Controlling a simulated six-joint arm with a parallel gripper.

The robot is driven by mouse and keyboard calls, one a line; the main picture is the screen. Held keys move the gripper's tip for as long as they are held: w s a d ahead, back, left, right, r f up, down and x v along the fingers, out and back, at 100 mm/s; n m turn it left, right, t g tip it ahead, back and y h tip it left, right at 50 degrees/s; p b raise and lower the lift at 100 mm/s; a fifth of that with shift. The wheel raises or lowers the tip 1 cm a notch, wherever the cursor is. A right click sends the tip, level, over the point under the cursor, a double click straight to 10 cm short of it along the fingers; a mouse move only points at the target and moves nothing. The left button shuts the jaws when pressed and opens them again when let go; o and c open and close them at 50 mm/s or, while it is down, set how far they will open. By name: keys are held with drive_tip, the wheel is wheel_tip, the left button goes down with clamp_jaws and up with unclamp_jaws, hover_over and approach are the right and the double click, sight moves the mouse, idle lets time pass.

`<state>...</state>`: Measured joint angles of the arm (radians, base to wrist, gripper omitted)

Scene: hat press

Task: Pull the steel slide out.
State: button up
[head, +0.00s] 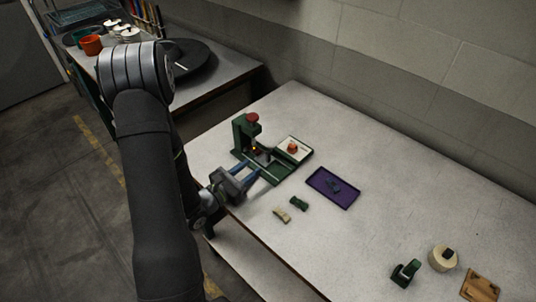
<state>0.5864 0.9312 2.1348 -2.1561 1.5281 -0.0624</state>
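The green press (241,133) with a red knob (252,117) on top stands near the left end of the pale table. The steel slide (263,158) shows as a small greyish strip low at the press's base, partly hidden and too small to make out well. My gripper (254,170) reaches in from the left, just in front of the base. Its two blue fingers look spread apart, with the tips close to the slide. I cannot tell whether they touch it.
A white pad (299,144) with an orange-red piece (292,149) lies right of the press. A purple tray (346,201) holds a dark part. A green piece (299,203) and a beige piece (282,214) lie in front. Several objects stand at the far right; the table between is clear.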

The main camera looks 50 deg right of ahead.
sight(267, 156)
drive_tip(key=d, duration=0.8)
drive_tip(key=shift+d, duration=0.4)
clamp_jaws()
